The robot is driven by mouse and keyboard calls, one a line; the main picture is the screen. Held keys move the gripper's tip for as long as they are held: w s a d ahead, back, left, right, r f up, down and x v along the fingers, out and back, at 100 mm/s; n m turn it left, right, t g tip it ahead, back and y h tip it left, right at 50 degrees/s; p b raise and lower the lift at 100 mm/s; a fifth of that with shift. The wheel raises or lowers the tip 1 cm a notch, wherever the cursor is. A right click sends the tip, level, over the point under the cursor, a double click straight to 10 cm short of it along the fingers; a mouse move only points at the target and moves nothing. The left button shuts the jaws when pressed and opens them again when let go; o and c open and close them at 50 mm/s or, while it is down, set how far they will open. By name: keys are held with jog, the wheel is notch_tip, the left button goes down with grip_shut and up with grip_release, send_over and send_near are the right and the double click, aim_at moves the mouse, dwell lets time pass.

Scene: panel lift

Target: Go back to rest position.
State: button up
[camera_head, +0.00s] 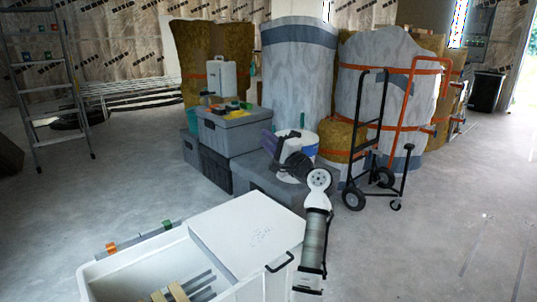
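My white and grey arm rises at the lower middle and bends at a round white joint. Its dark far end, where my gripper (268,145) seems to be, is raised in front of the grey cases. The fingers are too small and dark to tell open from shut, and I see nothing clearly held. A white box (128,268) stands at the bottom left, partly cut off by the frame. A flat white panel (245,228) covers its right part, close beside my arm, and a black handle (280,262) sits at its front right. The left part is open.
Wooden blocks and grey bars (190,287) lie inside the box. Stacked grey cases (228,130) and a black hand truck (366,140) stand behind my arm. Large wrapped rolls (300,75) fill the back. A ladder (50,85) is at left. Floor at right is clear.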

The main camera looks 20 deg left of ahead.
jog(key=shift+r, duration=0.55)
